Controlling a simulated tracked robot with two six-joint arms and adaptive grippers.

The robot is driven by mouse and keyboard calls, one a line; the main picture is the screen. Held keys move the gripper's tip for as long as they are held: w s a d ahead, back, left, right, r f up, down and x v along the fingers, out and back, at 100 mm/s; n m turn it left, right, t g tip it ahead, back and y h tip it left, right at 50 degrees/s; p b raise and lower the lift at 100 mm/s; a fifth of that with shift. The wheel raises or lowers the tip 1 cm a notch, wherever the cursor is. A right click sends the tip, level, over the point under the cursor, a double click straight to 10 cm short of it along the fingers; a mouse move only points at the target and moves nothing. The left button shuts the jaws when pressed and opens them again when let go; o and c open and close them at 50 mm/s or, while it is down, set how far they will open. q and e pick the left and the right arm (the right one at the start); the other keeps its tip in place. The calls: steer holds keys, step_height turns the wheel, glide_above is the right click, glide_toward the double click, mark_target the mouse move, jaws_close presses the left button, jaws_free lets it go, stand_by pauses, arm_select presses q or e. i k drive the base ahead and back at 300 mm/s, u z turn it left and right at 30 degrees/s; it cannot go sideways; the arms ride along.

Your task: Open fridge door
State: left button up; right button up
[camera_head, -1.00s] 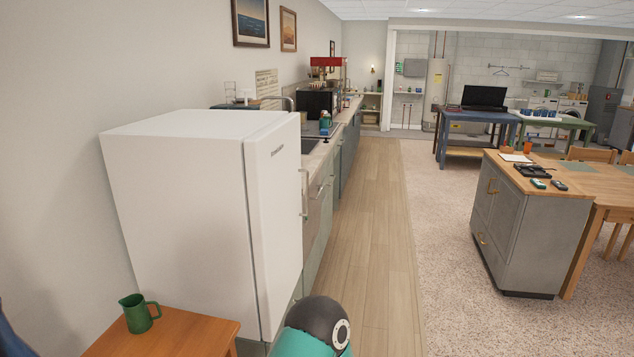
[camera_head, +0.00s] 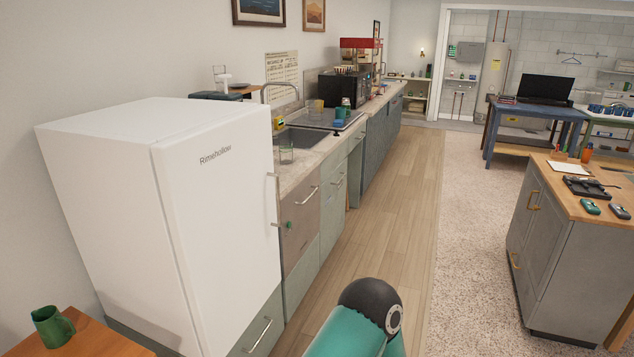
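The white fridge (camera_head: 160,200) stands at the left against the wall. Its door (camera_head: 222,215), lettered "Rimehollow", faces right and looks shut. A vertical metal door handle (camera_head: 274,200) runs along the door's far edge. A teal and black link of one of my arms shows at the bottom centre, apart from the fridge. Neither of my grippers is in view.
A counter (camera_head: 318,153) with sink, glasses and microwave (camera_head: 343,91) runs on beyond the fridge. A wooden table (camera_head: 85,341) with a green mug (camera_head: 53,327) is at lower left. A grey island (camera_head: 560,250) stands right. The wooden floor strip (camera_head: 390,215) between is clear.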

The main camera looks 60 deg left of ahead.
mark_target(216, 180)
steer(key=z, duration=0.1)
steer(key=i, duration=1.25)
steer(key=u, duration=1.1)
steer(key=i, duration=0.2)
steer(key=u, duration=2.45)
steer(key=k, duration=0.5)
steer(key=u, duration=0.3)
steer(key=i, duration=1.5)
steer(key=z, duration=0.35)
